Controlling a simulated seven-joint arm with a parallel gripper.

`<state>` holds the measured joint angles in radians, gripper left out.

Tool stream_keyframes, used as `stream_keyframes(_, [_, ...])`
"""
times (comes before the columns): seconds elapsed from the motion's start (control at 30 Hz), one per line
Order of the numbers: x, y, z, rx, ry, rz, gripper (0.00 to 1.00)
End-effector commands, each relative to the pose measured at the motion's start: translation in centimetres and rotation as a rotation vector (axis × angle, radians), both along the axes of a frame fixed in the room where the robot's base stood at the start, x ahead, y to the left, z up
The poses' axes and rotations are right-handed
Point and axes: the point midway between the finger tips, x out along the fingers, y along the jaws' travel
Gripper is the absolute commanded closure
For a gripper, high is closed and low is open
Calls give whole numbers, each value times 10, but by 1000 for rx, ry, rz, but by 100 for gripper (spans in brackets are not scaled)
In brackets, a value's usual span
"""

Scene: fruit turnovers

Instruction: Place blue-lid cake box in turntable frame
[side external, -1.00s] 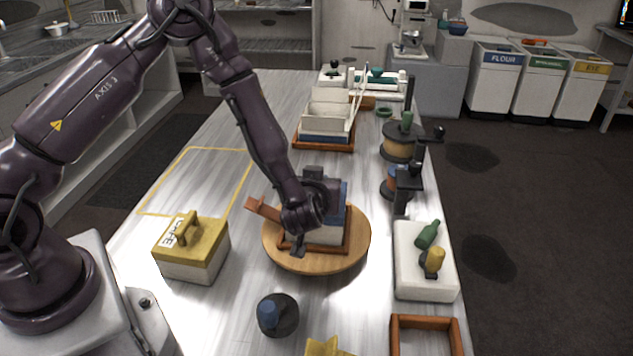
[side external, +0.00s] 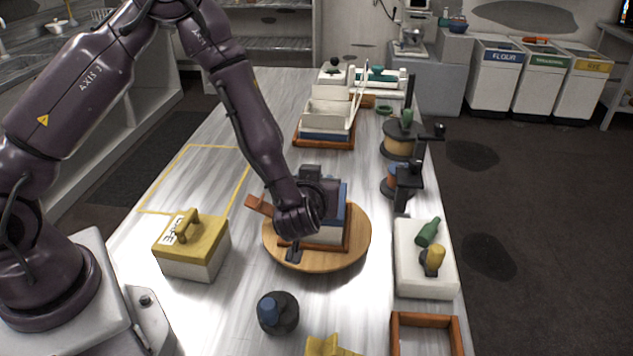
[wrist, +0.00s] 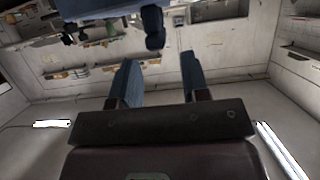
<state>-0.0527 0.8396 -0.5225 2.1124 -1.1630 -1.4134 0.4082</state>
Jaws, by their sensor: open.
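The blue-lid cake box (side external: 330,234) has a white body and a blue lid (side external: 341,205). In the side view it sits within the brown wooden frame (side external: 346,238) on the round wooden turntable (side external: 300,264), partly hidden by my wrist. Whether it is fully seated cannot be told. My gripper (side external: 295,245) is at the near left side of the box; contact with it is unclear. In the wrist view my gripper (wrist: 158,62) has its two fingers apart with nothing between them. A blue piece (wrist: 152,25) at the top of that view is hard to identify.
A yellow-lid box (side external: 191,248) stands left of the turntable, near a yellow taped outline (side external: 190,147). A white block with bottles (side external: 425,280), an empty brown frame (side external: 425,320) and a dark stand (side external: 408,180) line the right.

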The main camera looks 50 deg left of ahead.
Motion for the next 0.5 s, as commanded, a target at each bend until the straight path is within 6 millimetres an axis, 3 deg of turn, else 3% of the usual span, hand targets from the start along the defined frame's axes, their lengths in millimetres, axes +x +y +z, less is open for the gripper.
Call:
stream_keyframes(0.2, [-31,-32,19,1,-2,-4,58])
stream_keyframes(0.5, [-50,-50,29,0,0,0,58])
